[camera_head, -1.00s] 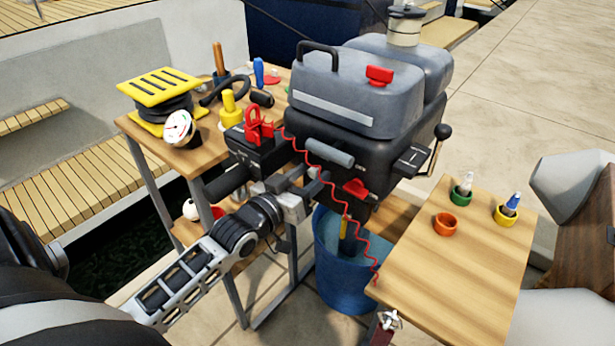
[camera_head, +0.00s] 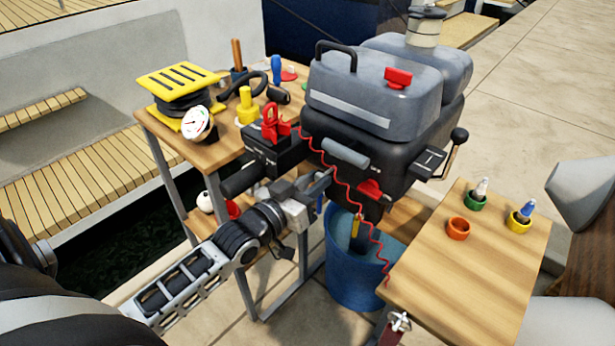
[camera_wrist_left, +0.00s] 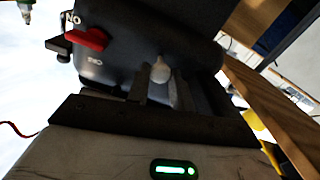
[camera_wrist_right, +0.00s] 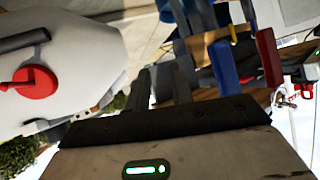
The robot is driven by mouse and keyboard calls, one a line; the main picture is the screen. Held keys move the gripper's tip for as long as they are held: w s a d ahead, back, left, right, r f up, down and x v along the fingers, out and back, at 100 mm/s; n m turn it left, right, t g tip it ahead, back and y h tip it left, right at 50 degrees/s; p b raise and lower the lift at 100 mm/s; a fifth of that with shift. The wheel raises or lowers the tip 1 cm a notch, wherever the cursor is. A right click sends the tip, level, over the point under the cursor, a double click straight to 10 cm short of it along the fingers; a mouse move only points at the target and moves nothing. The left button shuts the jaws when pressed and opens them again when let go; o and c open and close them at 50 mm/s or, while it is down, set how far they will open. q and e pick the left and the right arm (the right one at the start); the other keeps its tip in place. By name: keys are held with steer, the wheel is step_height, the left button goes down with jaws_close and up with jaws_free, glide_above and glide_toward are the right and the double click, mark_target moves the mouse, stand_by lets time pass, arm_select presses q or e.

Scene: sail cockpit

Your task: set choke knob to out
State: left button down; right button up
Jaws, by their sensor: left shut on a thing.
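The black outboard motor (camera_head: 395,170) with its grey cowl stands in the middle of the head view. The choke knob seems to be the small pale knob (camera_wrist_left: 160,70) on its front face in the left wrist view. My left gripper (camera_head: 326,182) is at that face, shut on the knob, with its fingers (camera_wrist_left: 160,88) on either side. In the head view the gripper hides the knob. My right gripper (camera_wrist_right: 163,85) shows only in its own wrist view, away from the knob; its finger gap is unclear.
A red lever (camera_head: 370,190) sits just right of the left gripper. A coiled red cord (camera_head: 350,195) hangs close by. A blue bucket (camera_head: 345,270) stands below. Wooden tables flank the motor, one with a yellow vent (camera_head: 178,85), the other with small coloured cups (camera_head: 458,229).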

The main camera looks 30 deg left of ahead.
arm_select(q)
steer(key=c, duration=1.2)
jaws_free()
arm_select(e)
steer(key=shift+f, duration=0.1)
arm_select(q)
steer(key=shift+s, duration=0.1)
steer(key=s+a, duration=0.2)
steer(key=s, duration=1.3)
steer(key=shift+s+a+p, duration=0.3)
steer(key=shift+s+p, duration=0.05)
steer(key=shift+p, duration=0.05)
arm_select(e)
steer(key=shift+r, duration=0.2)
arm_select(q)
steer(key=s+d+f+m+g+p, duration=0.1)
steer(key=d+f+g+p, duration=0.1)
steer(key=d, duration=0.5)
steer(key=d+f+m+g+p, duration=0.1)
steer(key=d+f+g+p, duration=0.2)
steer(key=d, duration=0.5)
steer(key=shift+s+d+f+m+g+h, duration=0.35)
steer(key=shift+f+g, duration=0.3)
steer(key=shift+g, duration=0.45)
arm_select(e)
steer(key=shift+d+r+g, duration=0.15)
steer(key=shift+r, duration=0.35)
steer(key=shift+d+r+g, duration=0.15)
steer(key=shift+r, duration=0.35)
